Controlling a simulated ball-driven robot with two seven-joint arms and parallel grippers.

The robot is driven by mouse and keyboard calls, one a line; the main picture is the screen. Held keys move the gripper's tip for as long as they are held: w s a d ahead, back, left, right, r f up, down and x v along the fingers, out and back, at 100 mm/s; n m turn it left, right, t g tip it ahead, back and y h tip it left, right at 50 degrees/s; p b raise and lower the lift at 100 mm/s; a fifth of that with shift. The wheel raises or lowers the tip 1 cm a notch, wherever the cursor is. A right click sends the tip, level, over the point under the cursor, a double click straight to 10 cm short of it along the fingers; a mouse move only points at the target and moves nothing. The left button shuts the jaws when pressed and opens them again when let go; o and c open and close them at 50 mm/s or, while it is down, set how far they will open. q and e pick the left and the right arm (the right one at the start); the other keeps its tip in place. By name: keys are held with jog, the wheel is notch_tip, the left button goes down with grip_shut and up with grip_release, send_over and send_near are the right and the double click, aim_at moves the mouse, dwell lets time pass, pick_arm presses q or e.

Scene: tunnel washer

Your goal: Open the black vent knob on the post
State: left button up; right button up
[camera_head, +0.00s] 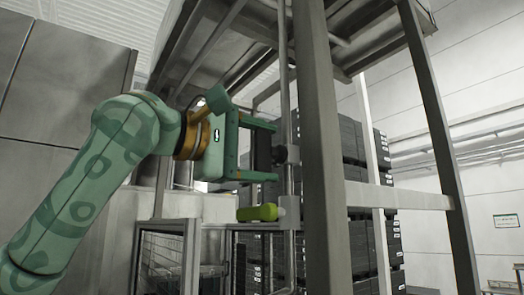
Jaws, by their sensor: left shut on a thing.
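The black vent knob (281,155) sits on the thin vertical pipe beside the large grey post (318,150). Only a small dark part of it shows at the tips of my left gripper. My green left gripper (270,151) reaches in from the left with one finger above and one below, and it is shut on the knob. The fingers hide part of the knob, so I cannot tell how far it is turned. My right gripper is not in view.
A yellow-green handle (257,212) sticks out left from the same pipe, just below my gripper. A grey frame stands around the post, with a crossbar (396,197) at right. Stacks of dark crates (350,140) stand behind. A mesh cage (163,258) is below.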

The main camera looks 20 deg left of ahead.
pick_arm(q)
jog(key=o, duration=1)
jog(key=shift+a, duration=0.1)
jog(key=shift+s, duration=0.1)
jog(key=shift+s+a, duration=0.25)
jog(key=b+v, duration=0.4)
jog(key=v, duration=1.1)
jog(key=shift+s+a, duration=0.15)
jog(key=shift+a, duration=0.05)
